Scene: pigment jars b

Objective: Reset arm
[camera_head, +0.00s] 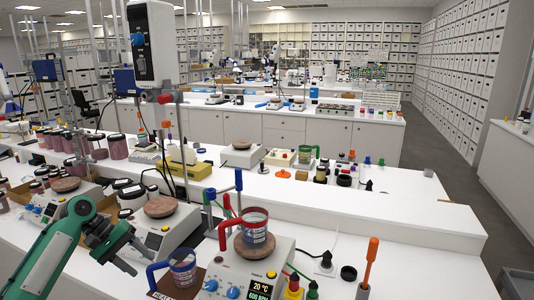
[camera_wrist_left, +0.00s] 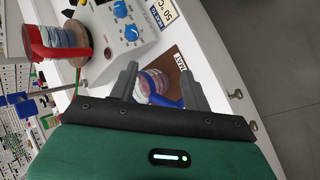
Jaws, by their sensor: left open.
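My left gripper (camera_head: 143,261) comes in from the left on a green arm. Its two grey fingers are apart and empty in the left wrist view (camera_wrist_left: 158,70). A jar with a blue band and blue handle (camera_head: 183,270) stands on a brown labelled mat (camera_head: 163,290), just right of the fingers. In the wrist view this jar (camera_wrist_left: 152,84) shows beyond and between the fingers, partly hidden; no contact is visible. A jar with a red band and handle (camera_head: 255,228) stands on the round plate of a white hotplate (camera_head: 277,262). My right gripper is not in view.
Another hotplate (camera_head: 152,240) stands close behind my left gripper. An orange-handled tool (camera_head: 370,255) stands upright at the right, near a black cup (camera_head: 348,273). Stand rods and a blue clamp rise behind the red jar. The white bench at right front is mostly clear.

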